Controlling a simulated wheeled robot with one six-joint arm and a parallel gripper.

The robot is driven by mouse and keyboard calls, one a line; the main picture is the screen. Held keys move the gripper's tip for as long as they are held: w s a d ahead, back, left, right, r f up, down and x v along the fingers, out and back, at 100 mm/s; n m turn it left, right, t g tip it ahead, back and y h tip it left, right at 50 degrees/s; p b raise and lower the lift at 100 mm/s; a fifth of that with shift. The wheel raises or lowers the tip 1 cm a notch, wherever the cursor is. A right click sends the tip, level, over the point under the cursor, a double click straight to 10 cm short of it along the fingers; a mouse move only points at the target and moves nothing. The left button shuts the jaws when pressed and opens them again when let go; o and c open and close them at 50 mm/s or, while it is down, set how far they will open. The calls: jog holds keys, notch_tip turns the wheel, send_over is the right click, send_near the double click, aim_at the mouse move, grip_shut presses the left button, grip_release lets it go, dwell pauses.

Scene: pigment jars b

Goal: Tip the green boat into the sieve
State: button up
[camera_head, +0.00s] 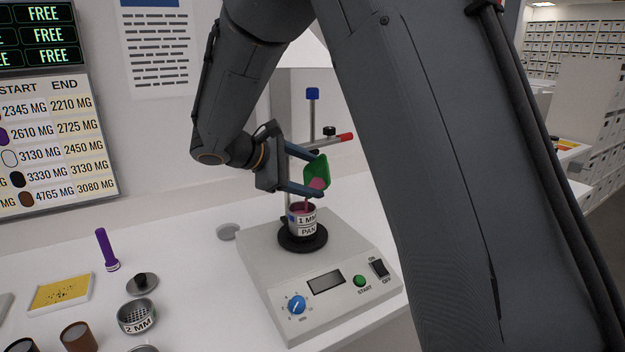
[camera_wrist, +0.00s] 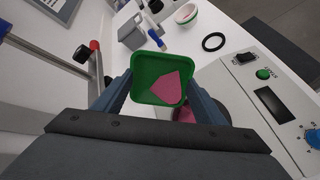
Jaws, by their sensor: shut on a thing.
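The green boat (camera_head: 322,168) is held in my gripper (camera_head: 316,175), tilted steeply above the sieve. Pink powder (camera_head: 317,184) lies at its lower edge, and a thin pink stream seems to fall from it. In the wrist view the boat (camera_wrist: 145,88) is between my fingers with a pink heap (camera_wrist: 170,88) inside. The sieve (camera_head: 306,218), marked 1 MM, sits on a pan (camera_head: 308,231) on the shaker (camera_head: 265,265). Pink shows inside the sieve's top. In the wrist view the sieve is mostly hidden behind the boat and finger.
A clamp post with a blue knob (camera_head: 313,94) and a red-tipped arm (camera_head: 346,137) stands behind the sieve. Another sieve (camera_head: 136,317), marked 2 MM, a purple tube (camera_head: 106,249) and a yellow tray (camera_head: 61,292) are on the bench at left.

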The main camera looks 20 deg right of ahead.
jog(key=shift+s+a+f+n+t+h+b, duration=0.2)
jog(key=shift+a+t+h+b, duration=0.25)
jog(key=shift+a+h+b, duration=0.8)
jog(key=shift+s+a+f+n+t+h+b, duration=0.2)
jog(key=shift+a+t+h+b, duration=0.35)
jog(key=shift+h, duration=1.25)
jog(key=shift+s+a+f+n+t+h+b, duration=0.15)
jog(key=shift+a+f+t+h+b, duration=0.2)
jog(key=shift+a+h+b, duration=0.9)
jog(key=shift+d+h, duration=0.45)
jog(key=shift+h, duration=0.05)
jog(key=shift+r+p, duration=0.1)
jog(key=shift+p, duration=0.25)
